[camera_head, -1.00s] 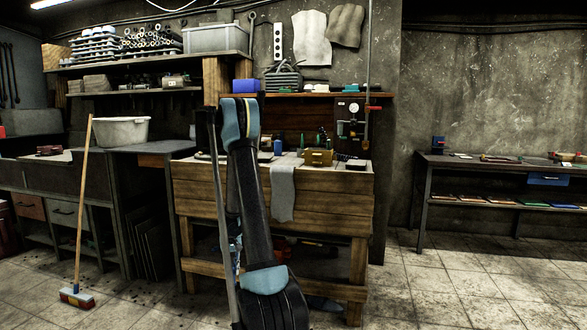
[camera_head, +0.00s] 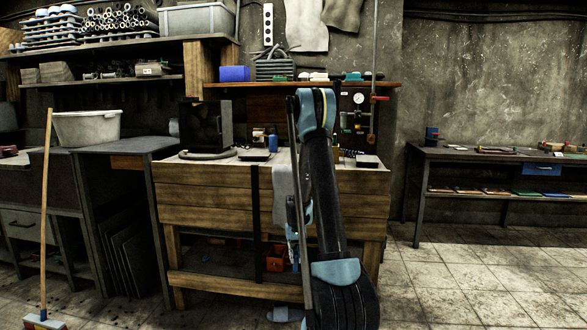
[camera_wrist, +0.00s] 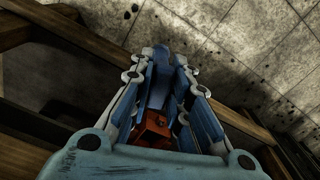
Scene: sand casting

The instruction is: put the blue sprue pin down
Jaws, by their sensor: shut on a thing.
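In the wrist view, my gripper (camera_wrist: 161,58) is shut on a blue piece, the blue sprue pin (camera_wrist: 157,90), which shows between the two fingers. The fingers hide its sides, and its far end is hard to make out. The tiled floor lies beyond the fingertips, with dark wooden beams to either side. In the head view, my arm hangs in front of the wooden workbench (camera_head: 215,205); the pin cannot be made out there.
A red bin (camera_head: 275,258) sits on the bench's lower shelf. A grey cloth (camera_head: 282,180) hangs over the bench front. A broom (camera_head: 46,220) stands at left. A dark side table (camera_head: 470,160) stands at right, with open floor before it.

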